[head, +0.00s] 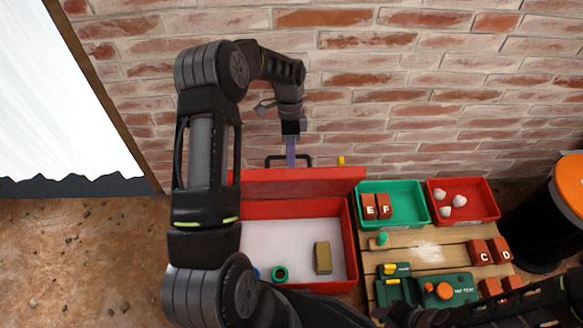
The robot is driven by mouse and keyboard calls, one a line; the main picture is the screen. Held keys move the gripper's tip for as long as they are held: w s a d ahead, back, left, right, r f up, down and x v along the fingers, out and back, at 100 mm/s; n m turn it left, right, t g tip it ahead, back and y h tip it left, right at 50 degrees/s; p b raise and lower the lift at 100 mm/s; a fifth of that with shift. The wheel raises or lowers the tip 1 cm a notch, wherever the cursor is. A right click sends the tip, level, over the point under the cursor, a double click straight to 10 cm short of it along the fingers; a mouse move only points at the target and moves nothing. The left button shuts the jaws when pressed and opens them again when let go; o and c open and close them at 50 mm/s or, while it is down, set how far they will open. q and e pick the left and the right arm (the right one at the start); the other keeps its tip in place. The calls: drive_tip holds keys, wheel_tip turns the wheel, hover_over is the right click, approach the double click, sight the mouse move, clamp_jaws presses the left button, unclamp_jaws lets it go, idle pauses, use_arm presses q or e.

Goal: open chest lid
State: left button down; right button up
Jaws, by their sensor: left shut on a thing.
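The red chest (352,240) stands in the middle with its pale inside showing. Its red lid (310,181) is raised along the back edge, near the brick wall. A black handle (270,161) sticks out from the lid's far side. My left gripper (291,156) is shut on the handle. My left arm hides the chest's left side. Inside the chest lie a tan block (322,257) and a green ring (279,274). A blue thing beside the ring is mostly hidden. My right arm comes in low at the right; its fingertips (385,314) are unclear.
A green tray (420,217) with blocks E and F and a red tray (490,202) with pale lumps stand right of the chest. A wooden pallet (405,253) holds a green tool (455,288) and red blocks. An orange-topped black bin (540,225) stands far right.

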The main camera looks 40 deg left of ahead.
use_arm(q)
drive_tip(key=shift+w+a+f, duration=0.15)
drive_tip(key=shift+w+a, duration=0.5)
drive_tip(key=shift+w, duration=0.05)
drive_tip(key=shift+w+a+f, duration=0.1)
drive_tip(key=shift+w+a, duration=0.5)
drive_tip(key=shift+w, duration=0.05)
use_arm(e)
drive_tip(key=shift+w+a+f, duration=0.2)
drive_tip(key=shift+w+a, duration=0.1)
drive_tip(key=shift+w, duration=0.15)
use_arm(q)
drive_tip(key=c, duration=1.7)
unclamp_jaws()
drive_tip(key=shift+o, duration=1.2)
drive_tip(key=shift+w+r, duration=0.1)
drive_tip(key=shift+r, duration=0.15)
use_arm(e)
drive_tip(key=shift+r, duration=0.1)
